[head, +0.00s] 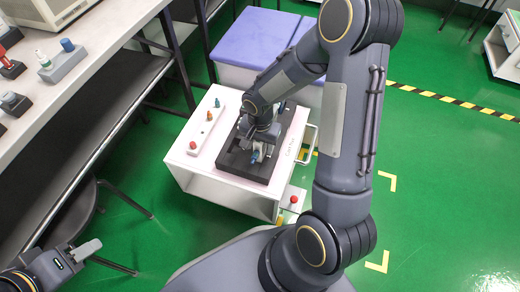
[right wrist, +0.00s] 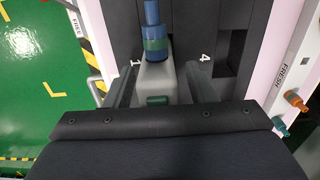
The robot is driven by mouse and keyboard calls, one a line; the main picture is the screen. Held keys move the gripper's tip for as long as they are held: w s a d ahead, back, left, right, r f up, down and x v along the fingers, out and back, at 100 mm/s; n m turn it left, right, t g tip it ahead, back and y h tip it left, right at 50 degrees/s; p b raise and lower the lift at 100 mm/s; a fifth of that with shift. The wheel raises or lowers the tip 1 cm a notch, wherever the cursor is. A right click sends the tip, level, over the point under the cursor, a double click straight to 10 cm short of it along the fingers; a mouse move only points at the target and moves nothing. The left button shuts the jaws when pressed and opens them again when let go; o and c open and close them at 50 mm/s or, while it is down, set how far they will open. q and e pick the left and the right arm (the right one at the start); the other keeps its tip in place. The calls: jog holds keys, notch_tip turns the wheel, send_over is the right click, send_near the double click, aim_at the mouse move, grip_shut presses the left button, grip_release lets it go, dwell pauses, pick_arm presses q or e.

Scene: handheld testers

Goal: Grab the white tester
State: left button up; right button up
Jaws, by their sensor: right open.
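The white tester (right wrist: 155,82) is a pale grey-white body with a blue-and-green top, seen in the right wrist view at the black tray (right wrist: 221,15). In the head view a small part of the tester (head: 256,154) shows under my right gripper (head: 262,140). In the wrist view the fingers of my right gripper (right wrist: 160,80) stand apart, one on each side of the tester's body, with gaps visible. The tester's lower end is partly hidden by the gripper's palm. My left gripper (head: 82,252) is at the lower left of the head view, away from the tray; its jaw gap is unclear.
The tray sits on a white cart (head: 190,175). A white strip (head: 203,135) with small coloured pegs lies left of it. A red knob (head: 294,199) is at the cart's front right. A bench (head: 85,60) with other testers stands left; a blue-lidded bin (head: 245,40) is behind.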

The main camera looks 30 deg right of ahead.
grip_shut()
jog(key=shift+r, duration=0.1)
